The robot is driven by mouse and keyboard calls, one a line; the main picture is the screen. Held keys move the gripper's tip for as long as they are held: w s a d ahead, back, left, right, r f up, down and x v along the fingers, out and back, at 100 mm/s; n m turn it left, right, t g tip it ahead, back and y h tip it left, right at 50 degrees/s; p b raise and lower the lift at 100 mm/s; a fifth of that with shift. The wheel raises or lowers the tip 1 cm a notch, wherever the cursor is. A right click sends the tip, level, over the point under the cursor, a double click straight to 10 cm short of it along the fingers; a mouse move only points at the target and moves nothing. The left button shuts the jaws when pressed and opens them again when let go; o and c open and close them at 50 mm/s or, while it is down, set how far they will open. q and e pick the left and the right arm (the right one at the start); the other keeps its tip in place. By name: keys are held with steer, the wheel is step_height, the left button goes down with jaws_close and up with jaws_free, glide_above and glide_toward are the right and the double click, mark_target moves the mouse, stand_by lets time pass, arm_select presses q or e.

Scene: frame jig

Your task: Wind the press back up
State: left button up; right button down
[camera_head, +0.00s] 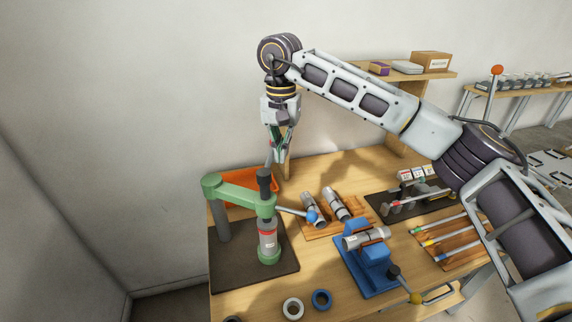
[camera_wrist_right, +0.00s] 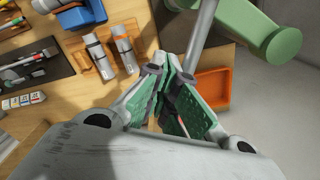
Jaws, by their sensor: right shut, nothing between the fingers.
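The press (camera_head: 239,196) has a green arm on a grey column, standing on a dark base plate at the left of the table. A black collar and a grey rod (camera_head: 268,158) rise above its head. A lever with a blue ball (camera_head: 312,215) points right. A grey cylinder with a red label (camera_head: 268,238) is under the head. My right gripper (camera_head: 277,152) is shut and empty, pointing down beside the rod's top. In the wrist view the rod (camera_wrist_right: 203,40) passes close to the fingertips (camera_wrist_right: 170,65); contact is unclear. The green arm (camera_wrist_right: 245,20) also shows there. My left gripper is out of view.
An orange bin (camera_head: 236,184) is behind the press. Metal cylinders on a wooden rack (camera_head: 325,229) and a blue fixture (camera_head: 378,276) are to its right. A wooden shelf (camera_head: 440,76) stands behind my right arm.

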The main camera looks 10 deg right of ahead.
steer(key=shift+a, duration=0.15)
steer(key=a+p, duration=0.1)
steer(key=a, duration=0.1)
steer(key=w+a+p, duration=0.1)
steer(key=shift+a, duration=0.4)
steer(key=a, duration=0.1)
steer(key=a+p, duration=0.1)
steer(key=a, duration=0.2)
steer(key=shift+s+a, duration=0.1)
steer(key=shift+s, duration=0.15)
